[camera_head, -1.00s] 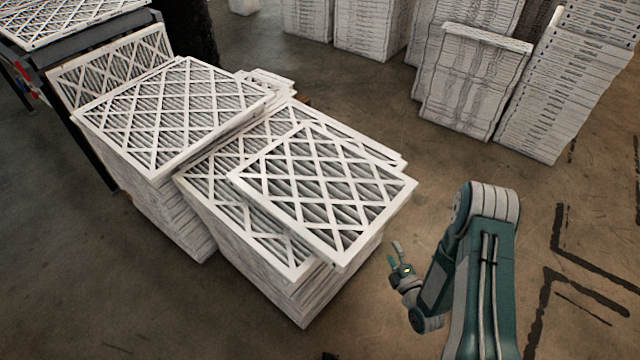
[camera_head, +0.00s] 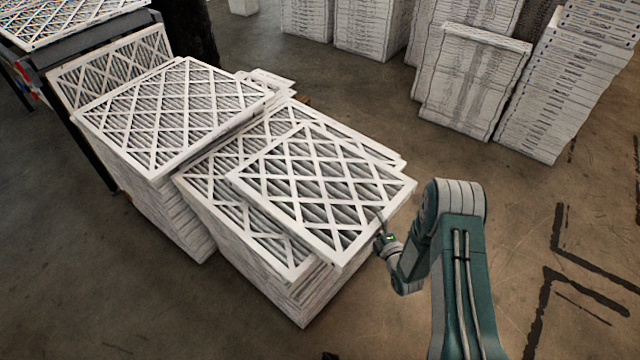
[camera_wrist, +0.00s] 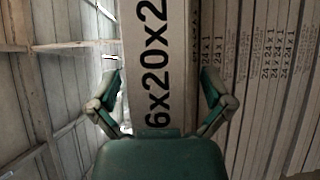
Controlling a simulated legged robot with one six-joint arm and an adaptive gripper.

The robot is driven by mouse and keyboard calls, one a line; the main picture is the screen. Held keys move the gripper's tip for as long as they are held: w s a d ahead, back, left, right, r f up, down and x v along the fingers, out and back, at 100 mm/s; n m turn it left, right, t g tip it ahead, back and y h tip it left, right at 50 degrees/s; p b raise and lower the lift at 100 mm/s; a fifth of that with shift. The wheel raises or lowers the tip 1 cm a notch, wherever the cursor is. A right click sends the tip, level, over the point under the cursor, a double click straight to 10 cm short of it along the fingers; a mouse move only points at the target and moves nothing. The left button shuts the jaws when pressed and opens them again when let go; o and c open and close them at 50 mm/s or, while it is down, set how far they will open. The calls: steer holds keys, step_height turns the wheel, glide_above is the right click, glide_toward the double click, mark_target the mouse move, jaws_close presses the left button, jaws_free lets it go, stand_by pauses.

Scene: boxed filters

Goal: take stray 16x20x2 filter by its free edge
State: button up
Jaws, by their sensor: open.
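The stray 16x20x2 filter (camera_head: 320,196) is a white-framed pleated panel with a diamond lattice. It lies on top of the front stack, with its right edge jutting out past the stack. My gripper (camera_head: 379,224) is at that right edge in the head view, where its fingers are small and partly lost against the frame. In the wrist view my gripper (camera_wrist: 161,100) is open, one finger on each side of the filter's edge (camera_wrist: 158,60), which is printed "6x20x2". The edge stands between the fingers with gaps at both sides. Contact cannot be seen.
The front stack of filters (camera_head: 262,270) stands under the stray one, and a taller stack (camera_head: 178,215) is at its left. More stacks (camera_head: 545,85) stand at the back right. The floor (camera_head: 570,210) on the right is mostly clear.

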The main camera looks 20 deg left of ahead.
steer(key=shift+c, duration=0.3)
steer(key=c, duration=1.3)
